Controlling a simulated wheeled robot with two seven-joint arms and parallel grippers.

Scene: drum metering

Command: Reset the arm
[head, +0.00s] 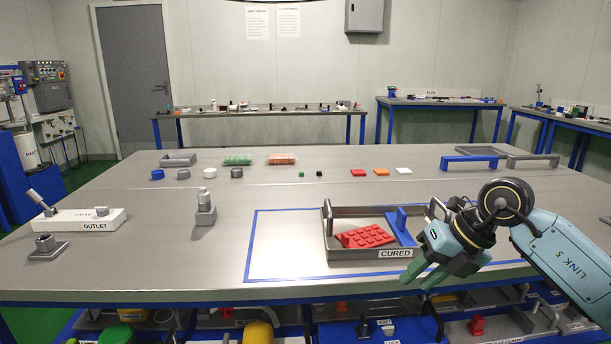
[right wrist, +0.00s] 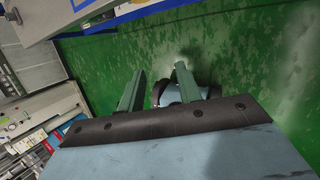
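My right gripper (head: 424,276) hangs at the front right of the table, beside the tray labelled CURED. In the right wrist view its two green fingers (right wrist: 155,88) stand apart with nothing between them, over the green floor. My left gripper is not in view.
A blue-outlined area (head: 285,246) surrounds the tray. A white OUTLET block (head: 90,221) and a grey fitting (head: 205,210) stand at the left. Bins with parts sit under the table's front edge.

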